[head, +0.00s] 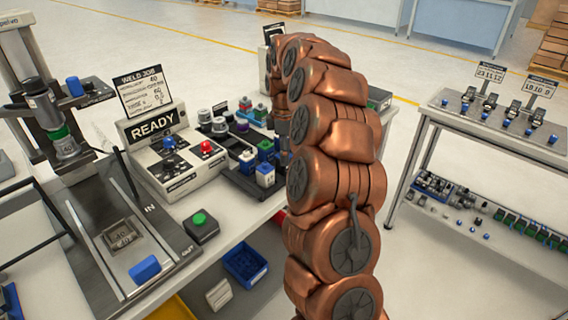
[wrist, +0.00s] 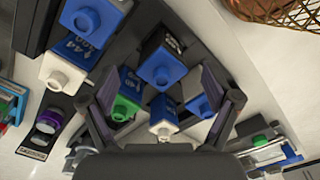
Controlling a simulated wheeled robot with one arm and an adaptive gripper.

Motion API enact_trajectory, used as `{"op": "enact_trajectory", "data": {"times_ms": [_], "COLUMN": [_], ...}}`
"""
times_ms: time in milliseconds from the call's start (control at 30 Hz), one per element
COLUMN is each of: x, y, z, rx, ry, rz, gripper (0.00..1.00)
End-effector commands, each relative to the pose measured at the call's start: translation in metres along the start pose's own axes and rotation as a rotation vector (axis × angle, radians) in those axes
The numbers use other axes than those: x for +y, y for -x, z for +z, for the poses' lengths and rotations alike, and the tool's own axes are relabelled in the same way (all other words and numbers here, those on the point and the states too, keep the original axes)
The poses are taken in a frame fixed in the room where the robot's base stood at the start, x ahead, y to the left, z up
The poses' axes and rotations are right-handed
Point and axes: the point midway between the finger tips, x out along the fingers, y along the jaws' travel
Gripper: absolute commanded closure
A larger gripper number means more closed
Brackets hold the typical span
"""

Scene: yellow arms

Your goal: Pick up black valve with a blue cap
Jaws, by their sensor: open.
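A block-shaped valve with a black body and a blue cap (wrist: 161,68) stands at the upper middle of the wrist view, between and just beyond my fingertips. My gripper (wrist: 163,100) is open, its two dark fingers spread left and right above the rack. Nothing shows between the fingers in their grip. More blue-capped valves and a green-capped one (wrist: 124,108) sit close by, some between the fingers. In the head view my copper arm hides the gripper and part of the rack, and I cannot single out the black valve there.
The dark rack (head: 238,178) holds several valves tightly side by side. The READY control box (head: 172,150) stands left of the rack. A second table (head: 490,127) is at right.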

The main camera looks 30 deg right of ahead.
Motion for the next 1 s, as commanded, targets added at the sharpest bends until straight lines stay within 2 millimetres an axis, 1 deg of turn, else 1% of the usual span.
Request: {"op": "enact_trajectory", "data": {"times_ms": [100,233,333,500,567,1000], "x": [-0.003,-0.003,-0.002,-0.002,-0.002,-0.002], "y": [-0.013,-0.03,-0.034,-0.035,-0.035,-0.034], "z": [0.001,0.001,0.001,0.001,0.001,0.0], "rx": [-0.001,-0.001,-0.001,-0.001,-0.001,-0.001], "ry": [0.001,0.001,0.001,0.001,0.001,0.001], "rz": [-0.008,-0.007,-0.004,-0.003,-0.003,-0.003], "gripper": [0.12,0.12,0.12,0.12,0.17,0.63]}}
